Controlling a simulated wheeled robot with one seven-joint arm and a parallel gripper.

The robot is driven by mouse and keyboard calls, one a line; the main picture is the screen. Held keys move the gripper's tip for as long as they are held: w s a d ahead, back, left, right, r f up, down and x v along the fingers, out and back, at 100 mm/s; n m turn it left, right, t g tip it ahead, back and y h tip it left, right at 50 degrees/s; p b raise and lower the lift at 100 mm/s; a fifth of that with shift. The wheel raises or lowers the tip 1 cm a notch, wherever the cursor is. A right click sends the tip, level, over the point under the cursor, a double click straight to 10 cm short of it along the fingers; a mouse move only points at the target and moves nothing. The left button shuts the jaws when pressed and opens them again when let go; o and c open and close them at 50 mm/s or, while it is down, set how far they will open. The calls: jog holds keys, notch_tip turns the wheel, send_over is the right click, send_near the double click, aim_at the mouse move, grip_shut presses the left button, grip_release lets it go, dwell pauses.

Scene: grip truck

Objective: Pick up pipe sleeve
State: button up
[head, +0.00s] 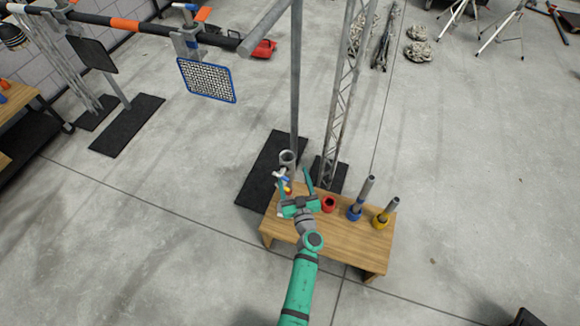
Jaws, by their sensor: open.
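A wooden bench (345,243) stands below my arm. My gripper (295,178) is over its left end, with two green fingers spread apart and pointing away from me. A short grey hollow tube (288,157) shows just beyond the fingertips; it may be the pipe sleeve, but I cannot be sure. Small blue, yellow and red parts (286,184) show by the left finger, partly hidden by it. To the right on the bench are a red ring-shaped piece (328,203), a blue base with a grey pipe (355,212) and a yellow base with a grey pipe (380,221).
A tall grey pole (295,80) and a lattice truss (343,100) rise just behind the bench from black mats (262,180). A blue-framed mesh panel (207,80) hangs at upper left.

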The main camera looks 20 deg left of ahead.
aim_at(290, 173)
jog(key=w+a, duration=0.3)
jog(key=shift+w+a+f, duration=0.1)
jog(key=shift+a+f, duration=0.15)
jog(key=shift+f, duration=0.05)
jog(key=shift+w, duration=0.5)
jog(key=shift+c, duration=1.3)
jog(key=shift+w, duration=0.1)
jog(key=c, duration=1.4)
jog(key=shift+o, duration=0.2)
jog(key=shift+d, duration=0.1)
jog(key=shift+r, duration=0.2)
